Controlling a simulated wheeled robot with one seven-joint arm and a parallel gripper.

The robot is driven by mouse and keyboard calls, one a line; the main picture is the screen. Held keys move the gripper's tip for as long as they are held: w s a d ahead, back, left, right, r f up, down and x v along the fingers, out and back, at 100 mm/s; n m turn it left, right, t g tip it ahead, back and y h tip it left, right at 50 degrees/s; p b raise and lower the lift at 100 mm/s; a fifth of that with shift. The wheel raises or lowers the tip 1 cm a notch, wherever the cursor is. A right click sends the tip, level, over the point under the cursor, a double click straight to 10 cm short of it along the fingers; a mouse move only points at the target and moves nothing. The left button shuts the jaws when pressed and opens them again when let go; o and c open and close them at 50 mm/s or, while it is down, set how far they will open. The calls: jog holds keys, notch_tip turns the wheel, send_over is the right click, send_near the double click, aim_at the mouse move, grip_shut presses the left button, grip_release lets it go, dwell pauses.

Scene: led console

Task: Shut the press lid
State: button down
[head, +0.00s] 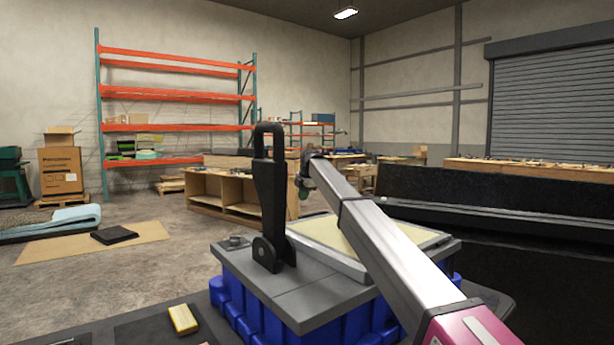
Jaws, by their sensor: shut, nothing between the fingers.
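A press with a blue ribbed base (237,310) and a grey top plate (300,295) stands in front of me in the head view. A black slotted lever (271,190) stands upright on a pivot at the plate's left side. A grey-framed panel with a cream face (322,232) lies behind the lever; I cannot tell whether it is the lid or the bed. A silver bar (395,245) with a magenta near end slants across the press and hides part of it. My gripper's fingers cannot be made out.
A long black slab (500,215) stands at the right, close behind the press. A yellow block (183,319) lies on the dark surface at the front left. A wooden bench (225,195) and orange-shelved racking (175,90) stand farther back. Open floor lies to the left.

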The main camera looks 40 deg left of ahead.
jog(key=shift+h, duration=0.5)
jog(key=x, duration=0.7)
jog(key=shift+s+d+f, duration=0.15)
jog(key=shift+d+f, duration=0.05)
jog(key=shift+f, duration=0.15)
jog(key=shift+s+d+f, duration=0.15)
jog(key=shift+d+f, duration=0.1)
jog(key=shift+f, duration=0.65)
notch_tip(320, 180, up, 16)
jog(key=a, duration=0.3)
jog(key=shift+w+f, duration=0.2)
jog(key=shift+w, duration=0.3)
jog(key=shift+d, duration=0.1)
